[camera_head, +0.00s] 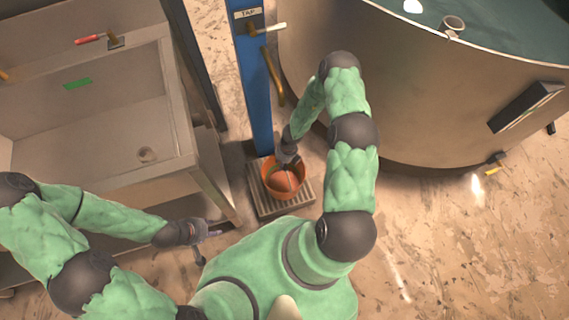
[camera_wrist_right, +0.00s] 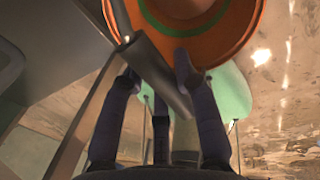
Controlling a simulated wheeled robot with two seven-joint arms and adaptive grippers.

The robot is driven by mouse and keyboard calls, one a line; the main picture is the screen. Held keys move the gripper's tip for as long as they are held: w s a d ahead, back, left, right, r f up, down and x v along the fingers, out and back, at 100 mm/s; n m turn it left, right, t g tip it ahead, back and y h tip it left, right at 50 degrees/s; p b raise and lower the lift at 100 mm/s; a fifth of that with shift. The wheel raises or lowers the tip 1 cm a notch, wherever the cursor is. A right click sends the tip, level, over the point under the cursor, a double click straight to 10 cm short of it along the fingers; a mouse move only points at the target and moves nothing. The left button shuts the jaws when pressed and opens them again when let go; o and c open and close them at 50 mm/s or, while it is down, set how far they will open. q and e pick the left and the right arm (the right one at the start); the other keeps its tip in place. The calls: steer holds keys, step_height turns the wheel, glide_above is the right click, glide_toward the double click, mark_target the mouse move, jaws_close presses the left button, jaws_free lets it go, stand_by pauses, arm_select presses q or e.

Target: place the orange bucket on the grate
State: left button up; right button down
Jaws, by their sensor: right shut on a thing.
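The orange bucket (camera_head: 284,181) is in the middle of the head view, over the grate (camera_head: 266,207), a small slatted platform at the foot of a blue post. The grate shows around the bucket's near side and sides. My right gripper (camera_head: 286,158) is at the bucket's far rim, shut on the bucket. In the right wrist view the orange bucket (camera_wrist_right: 246,22) fills the top, with a dark bar in front of my right gripper's fingers (camera_wrist_right: 165,85). Whether the bucket's bottom touches the grate is hidden. My left gripper (camera_head: 204,244) is open and empty.
The blue post (camera_head: 254,90), marked TAP, rises behind the grate and carries a tap handle and a hanging spout. A large metal tank (camera_head: 400,110) stands at the right, a grey sink unit (camera_head: 120,130) at the left. The floor at the lower right is clear.

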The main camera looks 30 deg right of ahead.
step_height(320, 180, down, 6)
steer(key=w+d+b, duration=0.1)
steer(key=d+b, duration=0.1)
steer(key=b, duration=0.1)
steer(key=shift+w+d, duration=0.2)
steer(key=shift+w, duration=0.1)
steer(key=shift+f, duration=0.15)
steer(key=shift+f, duration=0.1)
steer(key=c, duration=0.9)
jaws_free()
steer(key=shift+c, duration=0.2)
